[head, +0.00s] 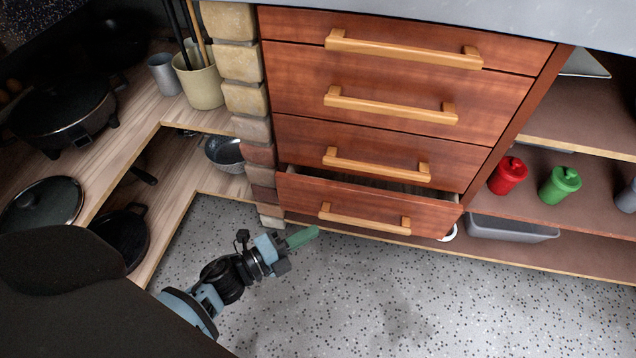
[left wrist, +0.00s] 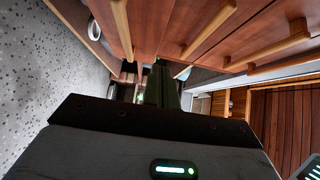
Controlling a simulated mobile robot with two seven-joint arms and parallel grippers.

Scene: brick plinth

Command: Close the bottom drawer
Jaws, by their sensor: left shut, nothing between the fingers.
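The bottom drawer (head: 372,204) is the lowest of several reddish-brown wooden drawers in the head view. It stands partly open, with a dark gap above its front, and has a light wooden bar handle (head: 364,219). My left gripper (head: 303,237) is shut and empty, with green fingers pointing right. In the head view it appears just below and left of the drawer's front; I cannot tell whether it touches. In the left wrist view the shut fingers (left wrist: 160,85) point along the wooden drawer fronts (left wrist: 190,25). My right gripper is not in view.
A brick pillar (head: 247,100) borders the drawers on the left. Open shelves (head: 590,205) on the right hold a red cup (head: 508,175), a green cup (head: 559,184) and a grey bin (head: 512,229). Low wooden shelving with pans stands left. The speckled floor (head: 400,300) in front is clear.

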